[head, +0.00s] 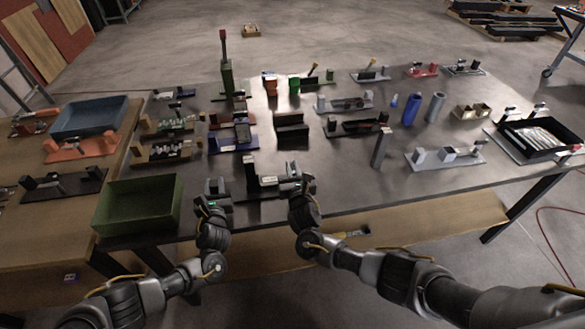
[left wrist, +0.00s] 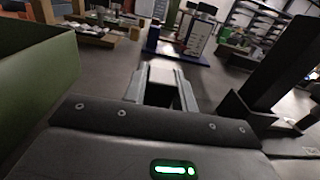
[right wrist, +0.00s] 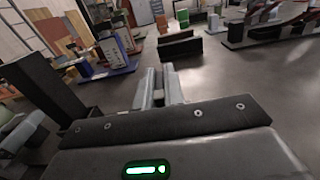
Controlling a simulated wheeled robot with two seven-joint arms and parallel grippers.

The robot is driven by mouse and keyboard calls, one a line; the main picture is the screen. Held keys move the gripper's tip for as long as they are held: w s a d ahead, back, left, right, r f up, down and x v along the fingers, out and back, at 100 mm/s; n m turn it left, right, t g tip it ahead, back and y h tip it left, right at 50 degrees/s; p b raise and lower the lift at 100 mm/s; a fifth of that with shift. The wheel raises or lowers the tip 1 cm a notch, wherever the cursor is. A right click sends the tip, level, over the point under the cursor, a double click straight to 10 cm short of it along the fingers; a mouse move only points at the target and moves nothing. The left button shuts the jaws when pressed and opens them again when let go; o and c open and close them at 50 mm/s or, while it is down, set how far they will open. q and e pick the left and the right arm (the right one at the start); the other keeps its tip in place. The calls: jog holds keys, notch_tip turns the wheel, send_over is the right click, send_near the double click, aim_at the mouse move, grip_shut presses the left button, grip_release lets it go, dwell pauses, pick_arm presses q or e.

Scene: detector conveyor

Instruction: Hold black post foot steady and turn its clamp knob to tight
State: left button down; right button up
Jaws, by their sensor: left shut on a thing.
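The black post foot (head: 251,178) stands near the table's front edge, its upright post between my two grippers. The post also shows at the right of the left wrist view (left wrist: 286,62) and at the left of the right wrist view (right wrist: 48,88). My left gripper (head: 213,187) is left of the post, its fingers shut on a pale grey block (left wrist: 161,74) that I cannot identify. My right gripper (head: 295,178) is right of the post, by the foot's right end. Its fingers are close together; whether they hold anything is unclear. I cannot make out the clamp knob.
A green bin (head: 138,205) stands left of my left gripper. A black block (head: 291,128) and a blue fixture (head: 233,140) stand behind the post foot. A grey plate with small blocks (head: 446,156) lies to the right. Bare table lies right of my right gripper.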

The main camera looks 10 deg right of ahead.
jog(key=o, duration=0.4)
jog(key=shift+o, duration=0.2)
jog(key=s, duration=1.2)
jog(key=shift+d, duration=0.3)
pick_arm(q)
jog(key=c, duration=1)
grip_release()
jog(key=shift+c, duration=0.2)
jog(key=shift+s, duration=0.1)
jog(key=s, duration=1.1)
jog(key=shift+s+d, duration=0.25)
jog(key=shift+s, duration=0.15)
